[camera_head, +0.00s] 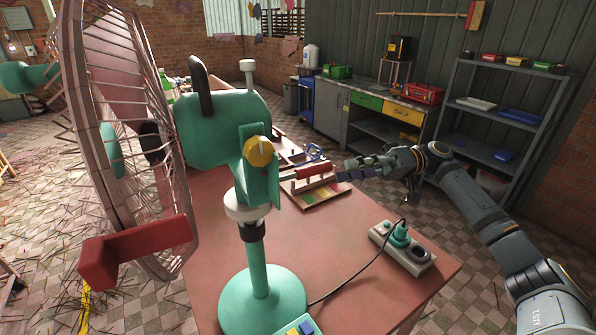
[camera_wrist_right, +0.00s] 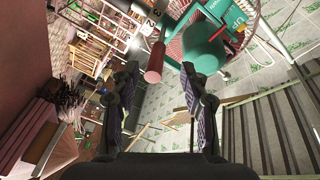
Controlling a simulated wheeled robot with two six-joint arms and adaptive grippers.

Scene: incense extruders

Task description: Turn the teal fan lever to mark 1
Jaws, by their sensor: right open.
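The teal fan (camera_head: 215,125) stands on the table, its round base at the front and its large cage to the left. Its lever (camera_head: 313,170) has a red cylindrical grip and sticks out to the right from the head. In the right wrist view the red grip (camera_wrist_right: 155,62) shows between the fingertips in the picture, beside the teal body (camera_wrist_right: 204,50). A numbered plate shows near it, with a 2 legible; which mark the lever points at I cannot tell. My right gripper (camera_head: 352,168) is open, close to the grip's free end and not closed on it. My left gripper is out of view.
The red table (camera_head: 345,240) holds a power strip (camera_head: 403,247) with a teal plug and black cord, and a wooden tray (camera_head: 315,194) behind the lever. A yellow knob (camera_head: 260,151) is on the fan head. A shelf rack (camera_head: 500,110) stands at the right.

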